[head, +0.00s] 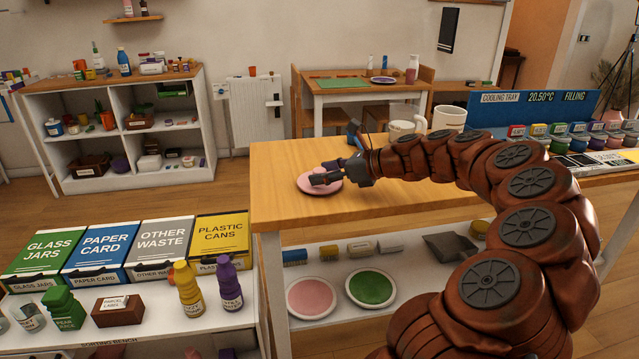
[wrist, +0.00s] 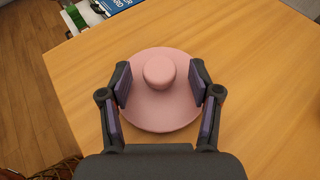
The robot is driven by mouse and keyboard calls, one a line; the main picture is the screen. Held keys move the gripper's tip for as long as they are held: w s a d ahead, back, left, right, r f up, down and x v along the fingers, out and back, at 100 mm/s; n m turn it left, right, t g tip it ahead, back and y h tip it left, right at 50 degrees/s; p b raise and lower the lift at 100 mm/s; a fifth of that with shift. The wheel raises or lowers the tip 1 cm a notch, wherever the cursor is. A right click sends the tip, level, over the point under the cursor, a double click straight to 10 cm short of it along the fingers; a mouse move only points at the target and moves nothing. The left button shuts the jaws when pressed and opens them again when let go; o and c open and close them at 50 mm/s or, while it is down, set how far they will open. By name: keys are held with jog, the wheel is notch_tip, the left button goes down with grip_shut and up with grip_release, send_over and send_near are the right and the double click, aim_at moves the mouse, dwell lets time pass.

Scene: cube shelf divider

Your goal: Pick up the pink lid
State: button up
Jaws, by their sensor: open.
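The pink lid (wrist: 160,108) is a round disc with a raised round knob (wrist: 159,72) at its middle. It lies flat on the wooden table top, near the table's left end, and it also shows in the head view (head: 305,186). My gripper (wrist: 160,84) is open above the lid. Its two fingers stand on the left and right of the knob, with a gap on each side. In the head view my gripper (head: 320,178) hides part of the lid. Whether the fingers touch the lid's disc cannot be told.
Two white mugs (head: 449,118) stand on the table behind my arm. A blue cooling tray sign (head: 530,103) and several small containers stand at the right. The lower shelf holds a pink plate (head: 311,298) and a green plate (head: 371,288). The table around the lid is clear.

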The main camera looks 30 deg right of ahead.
jog(key=shift+w, duration=0.1)
grip_shut()
dwell(0.5)
jog(key=shift+r, duration=0.1)
